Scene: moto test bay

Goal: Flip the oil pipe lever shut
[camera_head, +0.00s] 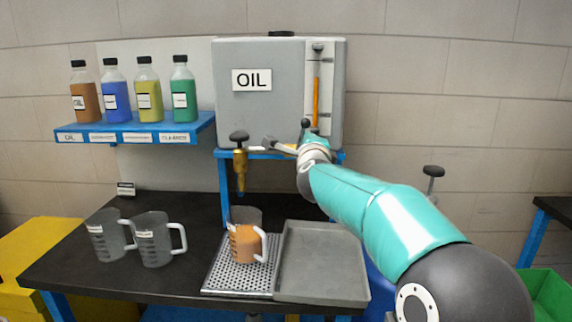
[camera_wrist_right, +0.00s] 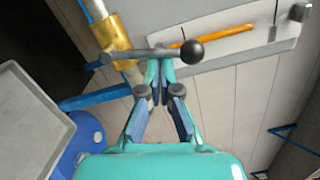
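The oil pipe (camera_head: 240,170) is a brass tap hanging below the left front of the grey tank (camera_head: 225,100) marked OIL. Its lever has a black knob (camera_head: 238,137) above the brass body. In the right wrist view the lever is a grey bar (camera_wrist_right: 125,56) with a black ball, crossing in front of the brass pipe (camera_wrist_right: 118,40). My right gripper (camera_wrist_right: 160,68) has its fingertips close together at the lever's bar, to the right of the tap in the head view; whether they touch it I cannot tell. My left gripper is not in view.
A jug of orange oil (camera_head: 245,243) stands below the tap on a perforated drip plate (camera_head: 222,283), beside a grey tray (camera_head: 322,262). Two empty jugs (camera_head: 107,236) (camera_head: 155,240) stand left. A blue shelf (camera_head: 135,130) holds several bottles.

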